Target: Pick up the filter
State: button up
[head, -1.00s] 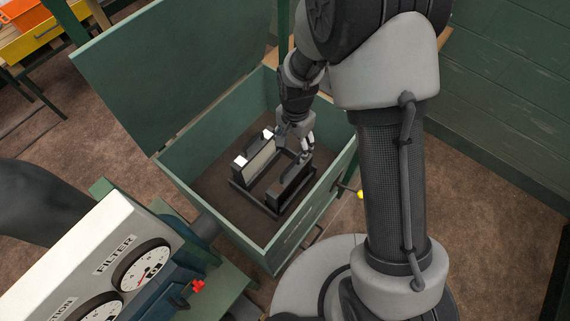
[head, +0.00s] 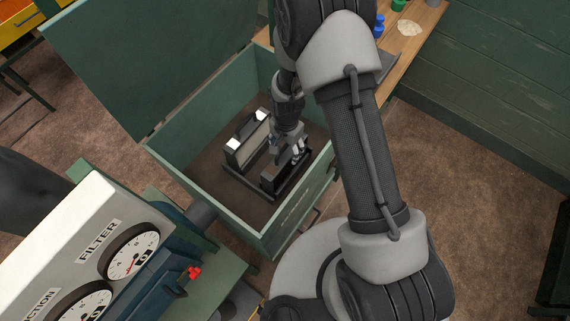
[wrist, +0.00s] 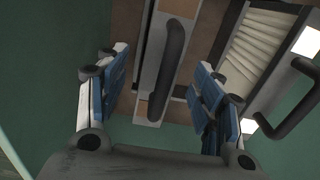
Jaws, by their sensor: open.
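Two upright filter units stand in a dark frame inside the open green box. The left filter unit (head: 247,147) has a pale pleated face and white ends; in the wrist view its pleated face (wrist: 262,42) is at upper right, with a dark handle (wrist: 290,100). The right unit (head: 272,180) is dark and partly hidden by my gripper (head: 292,156). In the wrist view a dark bar handle (wrist: 168,70) on a grey-edged unit lies between the blue-padded fingers of my gripper (wrist: 158,92). The fingers are open, with visible gaps on both sides of the handle.
The green box's wall (head: 290,225) surrounds the units, and its raised lid (head: 140,65) stands at the left. A gauge panel (head: 70,255) is at lower left. A wooden bench (head: 415,38) with small items stands at upper right.

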aim_at(285, 154)
jog(key=f, duration=0.2)
jog(key=f+b, duration=0.1)
jog(key=f, duration=0.1)
jog(key=shift+s+a, duration=0.1)
jog(key=shift+a, duration=0.1)
jog(key=shift+c, duration=0.2)
grip_shut()
dwell(0.5)
